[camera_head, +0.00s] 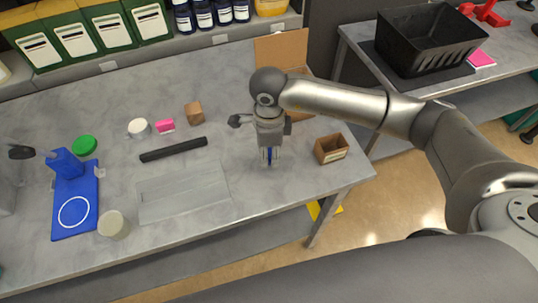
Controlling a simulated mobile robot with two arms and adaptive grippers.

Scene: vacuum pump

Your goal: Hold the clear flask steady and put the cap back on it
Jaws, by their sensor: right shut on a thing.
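My right gripper (268,155) points down over the right part of the grey table. It is shut on a small blue and whitish object, mostly hidden by the fingers. I cannot tell whether this is the clear flask or whether it touches the table. A white round cap-like piece (139,128) and a green disc (85,145) lie on the left half of the table. A cream round jar or lid (112,224) stands near the front edge. I cannot pick out the clear flask for certain. My left gripper cannot be made out.
A blue stand (66,163) with a blue base is at left, beside a grey item cut off by the edge. A clear flat tray (183,191), black bar (173,149), pink block (165,126), brown block (194,113) and open brown box (331,149) lie around.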

